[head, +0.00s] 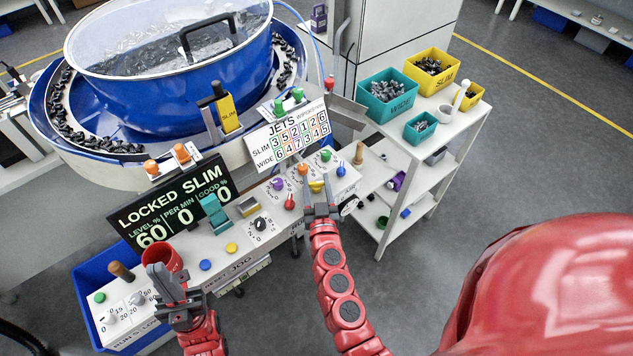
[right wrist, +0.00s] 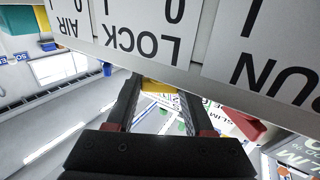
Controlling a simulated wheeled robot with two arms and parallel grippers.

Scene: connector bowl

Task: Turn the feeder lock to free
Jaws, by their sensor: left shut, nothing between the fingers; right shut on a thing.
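The feeder lock knob is yellow (head: 316,186) and sits on the front edge of the white control panel, between a red knob (head: 289,203) and a blue knob (head: 341,170). My right gripper (head: 319,204) is shut on the lock knob. In the right wrist view the yellow knob (right wrist: 157,87) shows between the fingers, below the word LOCK (right wrist: 143,42). The fingers hide part of it, so I cannot read its exact turn. The dark display (head: 172,203) reads LOCKED SLIM. My left gripper (head: 162,280) is shut and empty over the panel's left part.
A red cup-like thing (head: 164,256) is beside my left gripper. A blue bowl feeder (head: 180,90) stands behind the panel. A white shelf cart (head: 452,130) with teal and yellow bins is at the right. The floor between cart and panel front is clear.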

